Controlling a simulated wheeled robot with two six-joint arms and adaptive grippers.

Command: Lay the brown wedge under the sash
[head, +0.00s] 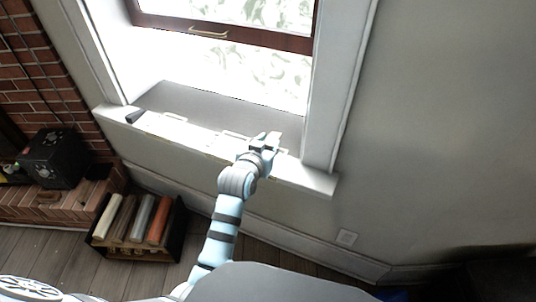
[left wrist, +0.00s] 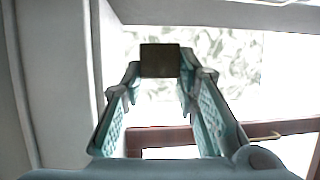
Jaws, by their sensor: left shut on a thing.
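The sash (head: 225,34) is a dark red-brown frame with a brass handle, standing raised above the window opening in the head view. Its rail (left wrist: 170,138) also shows in the left wrist view. My left gripper (head: 270,140) is over the right part of the white sill, below the sash and apart from it. In the left wrist view, its fingers (left wrist: 160,78) are shut on the brown wedge (left wrist: 160,60), which shows as a dark brown, square face between the tips. In the head view the wedge cannot be made out clearly. My right gripper is not in view.
The window jamb (head: 340,85) stands right of my gripper. A crate of rolls (head: 135,250) and a black box (head: 52,158) are low at left.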

